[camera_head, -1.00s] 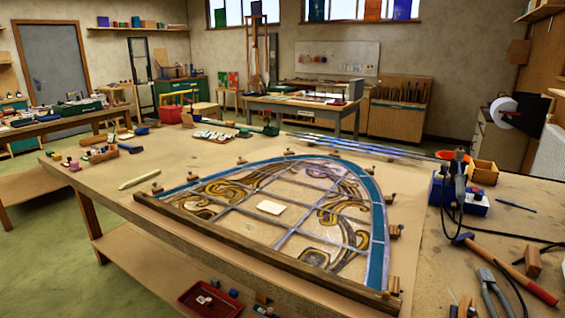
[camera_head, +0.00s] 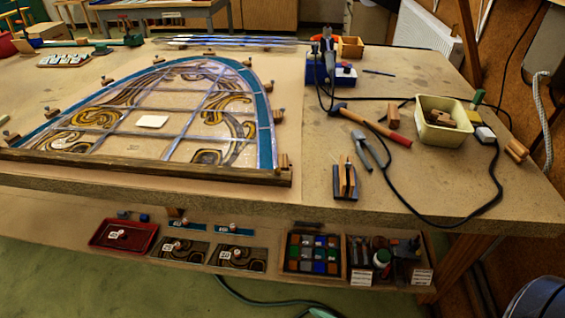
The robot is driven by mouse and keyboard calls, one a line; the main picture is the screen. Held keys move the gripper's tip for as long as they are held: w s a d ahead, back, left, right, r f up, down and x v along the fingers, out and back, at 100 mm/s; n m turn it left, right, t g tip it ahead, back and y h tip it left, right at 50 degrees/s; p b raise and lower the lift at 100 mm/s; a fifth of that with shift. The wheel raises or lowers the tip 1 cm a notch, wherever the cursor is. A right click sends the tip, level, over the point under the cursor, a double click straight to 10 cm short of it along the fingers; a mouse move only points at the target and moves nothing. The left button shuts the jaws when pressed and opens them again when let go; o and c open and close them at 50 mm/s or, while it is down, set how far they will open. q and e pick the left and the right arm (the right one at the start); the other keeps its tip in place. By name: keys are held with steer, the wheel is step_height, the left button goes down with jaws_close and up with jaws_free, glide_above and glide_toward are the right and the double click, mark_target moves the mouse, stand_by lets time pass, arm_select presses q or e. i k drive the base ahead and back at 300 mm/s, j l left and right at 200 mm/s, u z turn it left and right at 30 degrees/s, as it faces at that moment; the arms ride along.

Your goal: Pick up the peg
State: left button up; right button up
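Several small wooden pegs with dark heads stand around the arched leaded panel (camera_head: 150,110). One peg (camera_head: 281,162) is at the panel's lower right corner, near the end of the dark wooden bar (camera_head: 150,168). Another peg (camera_head: 278,115) is at its right edge, and one more (camera_head: 247,61) is near the top. Short wooden pieces lie on the right, such as a block (camera_head: 393,116) by the hammer and a piece (camera_head: 516,150) near the table's right edge. I cannot tell which one the task means. Neither of my grippers is in view.
A hammer (camera_head: 370,125), pliers (camera_head: 369,150), a cream tub (camera_head: 445,122) of wooden pieces, a blue box (camera_head: 316,72) and a looping black cable (camera_head: 440,224) occupy the table's right side. A lower shelf holds trays (camera_head: 124,236). Bare tabletop (camera_head: 305,115) lies right of the panel.

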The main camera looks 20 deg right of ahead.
mark_target(348, 165)
steer(key=l+z, duration=0.1)
steer(key=z, duration=0.25)
steer(key=l+z, duration=0.15)
steer(key=z, duration=0.2)
steer(key=l+z, duration=0.15)
steer(key=z, duration=0.2)
